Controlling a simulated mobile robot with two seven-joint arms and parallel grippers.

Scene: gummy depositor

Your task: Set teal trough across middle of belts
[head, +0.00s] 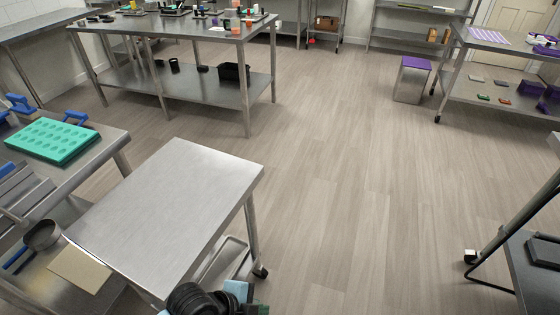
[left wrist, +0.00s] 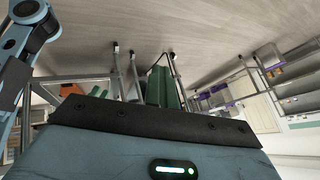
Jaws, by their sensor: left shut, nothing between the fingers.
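A flat teal tray with rows of round cavities (head: 52,140) lies on the steel table at the left of the head view, with blue parts beside it. I cannot make out a separate trough shape. Grey slatted metal pieces (head: 22,192) lie in front of the tray; I cannot tell whether they are the belts. My left gripper (head: 195,300) shows as a dark shape at the bottom edge, shut and empty, in front of the bare steel cart and well apart from the teal tray. No fingers show in the left wrist view. My right gripper is not in view.
The steel cart top (head: 165,205) is bare. A dark pan with a blue handle (head: 42,235) and a beige board (head: 80,268) lie left of it. A loaded steel table (head: 190,28) stands behind. The wooden floor (head: 340,170) is open at centre.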

